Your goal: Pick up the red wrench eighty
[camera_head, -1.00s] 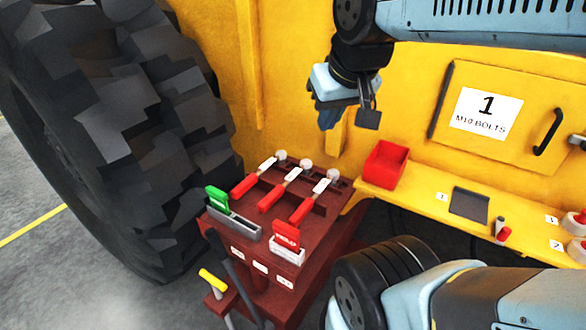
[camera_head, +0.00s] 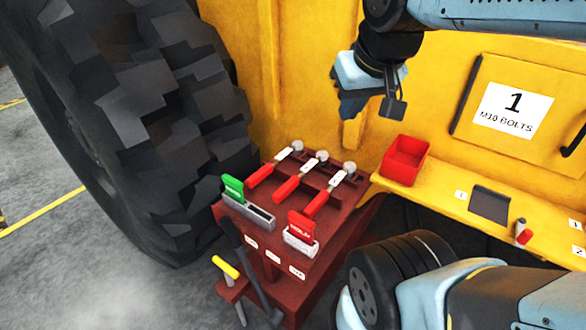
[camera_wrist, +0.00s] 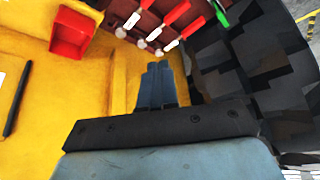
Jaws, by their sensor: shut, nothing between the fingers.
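Three red-handled wrenches with white labels and round silver heads lie side by side on a dark red cart (camera_head: 335,235): a left one (camera_head: 260,175), a middle one (camera_head: 286,188) and a right one (camera_head: 317,203). Their labels are too small to read, so I cannot tell which is eighty. My gripper (camera_head: 350,106) is above and behind the cart, in front of the yellow panel, apart from the wrenches. In the wrist view its blue fingers (camera_wrist: 157,84) are together and empty. The wrenches show beyond them at the top, one of them nearest the middle (camera_wrist: 178,12).
A green card (camera_head: 233,188) and a red card (camera_head: 301,225) stand in holders at the cart's front. A red bin (camera_head: 405,160) sits on the yellow shelf (camera_head: 450,195) to the right. A large tyre (camera_head: 150,120) stands close on the left. A yellow-handled tool (camera_head: 226,267) is at the cart's front.

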